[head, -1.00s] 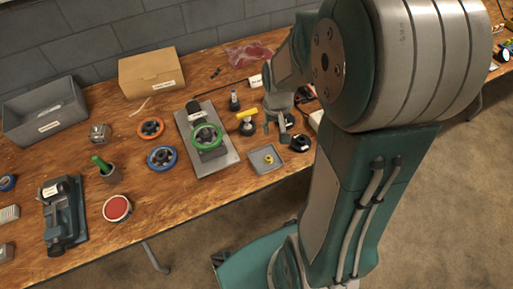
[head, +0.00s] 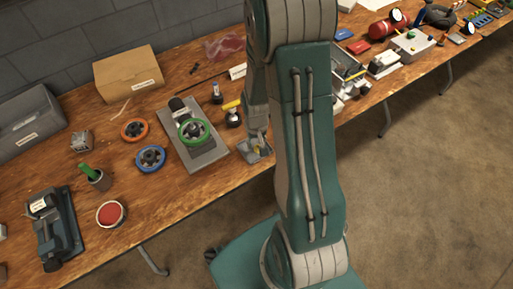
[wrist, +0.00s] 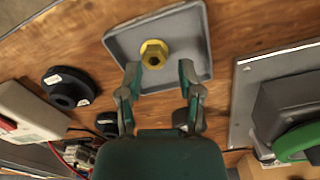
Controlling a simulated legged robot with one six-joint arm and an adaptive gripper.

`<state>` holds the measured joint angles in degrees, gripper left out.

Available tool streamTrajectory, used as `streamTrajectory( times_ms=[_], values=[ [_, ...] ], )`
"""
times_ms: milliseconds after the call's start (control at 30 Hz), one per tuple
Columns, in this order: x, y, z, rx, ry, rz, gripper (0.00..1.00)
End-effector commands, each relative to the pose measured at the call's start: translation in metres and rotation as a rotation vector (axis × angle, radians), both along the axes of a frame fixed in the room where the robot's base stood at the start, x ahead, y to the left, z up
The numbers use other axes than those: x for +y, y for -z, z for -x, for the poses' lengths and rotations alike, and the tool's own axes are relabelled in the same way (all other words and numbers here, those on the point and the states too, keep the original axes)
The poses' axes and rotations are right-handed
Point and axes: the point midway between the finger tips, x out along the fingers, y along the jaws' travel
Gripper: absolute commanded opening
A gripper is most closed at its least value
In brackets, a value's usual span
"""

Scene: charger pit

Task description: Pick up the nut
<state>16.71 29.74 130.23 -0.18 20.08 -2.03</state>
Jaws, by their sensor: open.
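The nut is a yellow hex piece with a dark hole (wrist: 154,54). In the wrist view it sits in a shallow grey square tray (wrist: 192,22). My gripper (wrist: 159,75) is open, its two fingers apart at the tray's near edge in that view, with the nut beyond the fingertips and roughly centred between them. Nothing is between the fingers. In the head view my gripper (head: 259,146) is over the tray (head: 248,155), and my arm hides part of both. Only a little yellow of the nut (head: 259,152) shows there.
A grey plate with a green handwheel (head: 193,131) lies left of the tray. A black round part (wrist: 69,88) and a white box (wrist: 30,112) are close by in the wrist view. Blue (head: 150,158) and orange (head: 134,130) wheels lie further left.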

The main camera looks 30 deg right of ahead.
Motion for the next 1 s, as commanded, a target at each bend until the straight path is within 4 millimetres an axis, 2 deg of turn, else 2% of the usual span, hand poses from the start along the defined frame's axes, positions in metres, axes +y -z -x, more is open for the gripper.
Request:
streamTrajectory(
  times_ms=[33,167,433,467,500,533,667,1000],
  values=[
    [-0.001,0.009,0.000,0.003,0.001,-0.002,0.47],
    [-0.002,0.021,0.000,0.000,0.001,-0.002,0.47],
    [-0.001,0.023,0.000,-0.001,0.001,-0.001,0.47],
    [-0.001,0.023,0.000,-0.001,0.001,-0.001,0.39],
    [-0.001,0.023,0.000,-0.001,0.001,-0.001,0.21],
    [-0.001,0.023,0.000,-0.001,0.001,-0.001,0.09],
    [-0.001,0.023,0.000,-0.001,0.001,-0.001,0.00],
    [-0.002,0.023,0.000,0.000,0.002,-0.001,0.00]
  ],
)
